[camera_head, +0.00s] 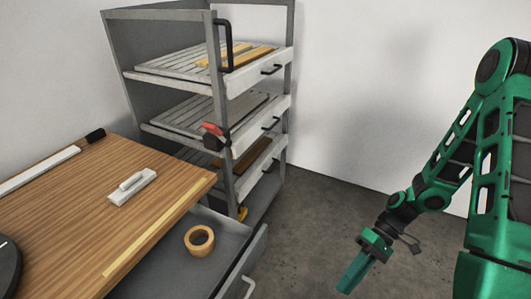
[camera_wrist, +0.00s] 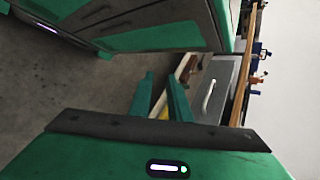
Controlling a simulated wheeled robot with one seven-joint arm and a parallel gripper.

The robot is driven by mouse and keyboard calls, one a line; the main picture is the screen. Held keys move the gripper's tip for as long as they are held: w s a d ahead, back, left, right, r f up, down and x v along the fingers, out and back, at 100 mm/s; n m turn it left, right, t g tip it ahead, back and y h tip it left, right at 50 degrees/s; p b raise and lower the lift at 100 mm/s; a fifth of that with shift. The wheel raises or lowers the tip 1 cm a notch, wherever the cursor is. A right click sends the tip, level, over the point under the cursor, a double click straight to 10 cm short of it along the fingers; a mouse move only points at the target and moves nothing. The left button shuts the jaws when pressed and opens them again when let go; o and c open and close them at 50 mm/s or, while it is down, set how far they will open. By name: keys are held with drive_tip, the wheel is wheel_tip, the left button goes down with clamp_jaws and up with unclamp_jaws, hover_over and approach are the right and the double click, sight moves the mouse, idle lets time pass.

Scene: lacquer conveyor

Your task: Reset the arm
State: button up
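My green arm is folded at the right of the head view. My gripper (camera_head: 354,276) hangs from it, pointing down and left over the bare floor, clear of the table and the rack. In the wrist view its two green fingers (camera_wrist: 161,76) stand apart with a gap between them. Nothing is held in the gap; the background shows through it.
A wooden table (camera_head: 70,215) at left bears a white block with a handle (camera_head: 132,188). A grey rack (camera_head: 222,110) with slatted trays stands behind. Floor (camera_head: 320,220) between rack and arm is clear.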

drive_tip(key=w+d+r+m+t+h, duration=0.1)
drive_tip(key=d+r+m+t+h, duration=0.1)
drive_tip(key=d+r+h, duration=0.4)
drive_tip(key=s+d+r+m+t, duration=0.1)
drive_tip(key=s+d+r+m, duration=0.2)
drive_tip(key=r, duration=0.3)
drive_tip(key=s+d+r+m+t+h, duration=0.1)
drive_tip(key=s+d+r+m+t, duration=0.1)
drive_tip(key=d+r, duration=0.3)
drive_tip(key=s+d+r+m+t+h, duration=0.1)
drive_tip(key=s+d+r+m+t, duration=0.1)
drive_tip(key=r, duration=0.7)
drive_tip(key=shift+s+d+m, duration=0.85)
drive_tip(key=shift+d+m, duration=0.05)
drive_tip(key=shift+d, duration=0.35)
drive_tip(key=shift+w+f, duration=0.3)
drive_tip(key=shift+w, duration=0.3)
